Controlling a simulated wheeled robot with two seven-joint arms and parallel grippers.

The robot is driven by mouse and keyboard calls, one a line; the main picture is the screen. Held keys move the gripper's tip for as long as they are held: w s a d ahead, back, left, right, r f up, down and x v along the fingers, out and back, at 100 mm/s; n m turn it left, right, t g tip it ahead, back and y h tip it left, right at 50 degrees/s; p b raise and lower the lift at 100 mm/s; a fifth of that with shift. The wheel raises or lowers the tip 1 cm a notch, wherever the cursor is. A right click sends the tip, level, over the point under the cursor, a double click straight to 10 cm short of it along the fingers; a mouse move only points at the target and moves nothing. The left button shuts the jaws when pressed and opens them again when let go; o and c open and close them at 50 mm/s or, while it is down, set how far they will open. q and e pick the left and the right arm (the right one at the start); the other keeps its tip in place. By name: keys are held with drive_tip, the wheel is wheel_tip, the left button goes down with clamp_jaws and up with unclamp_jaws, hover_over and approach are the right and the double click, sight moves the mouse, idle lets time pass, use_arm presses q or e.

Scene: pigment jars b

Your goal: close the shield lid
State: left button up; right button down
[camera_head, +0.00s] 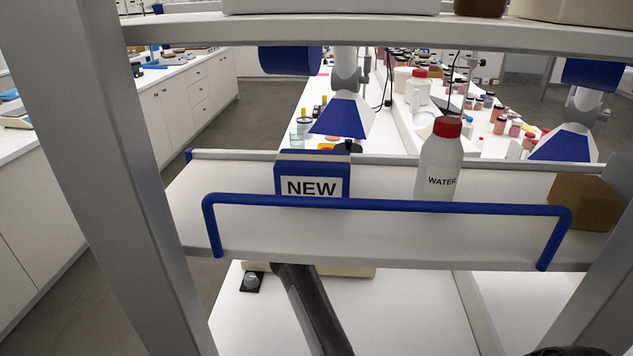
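I cannot make out a shield lid in this view. A beige object (362,271) shows only as a low strip on the white bench below the shelf, and the shelf hides the rest of it. A dark arm link of mine rises from the bottom edge and passes out of sight under the shelf, in front of the beige object. Neither of my grippers is visible. A small dark piece shows at the bottom right edge, too cut off to identify.
A white shelf (380,246) with a blue rail (400,205) crosses the view. It holds a blue NEW box (312,188), a WATER bottle (439,165) and a brown block (585,203). Grey posts stand at both sides. A small black item (251,282) lies on the bench (400,320).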

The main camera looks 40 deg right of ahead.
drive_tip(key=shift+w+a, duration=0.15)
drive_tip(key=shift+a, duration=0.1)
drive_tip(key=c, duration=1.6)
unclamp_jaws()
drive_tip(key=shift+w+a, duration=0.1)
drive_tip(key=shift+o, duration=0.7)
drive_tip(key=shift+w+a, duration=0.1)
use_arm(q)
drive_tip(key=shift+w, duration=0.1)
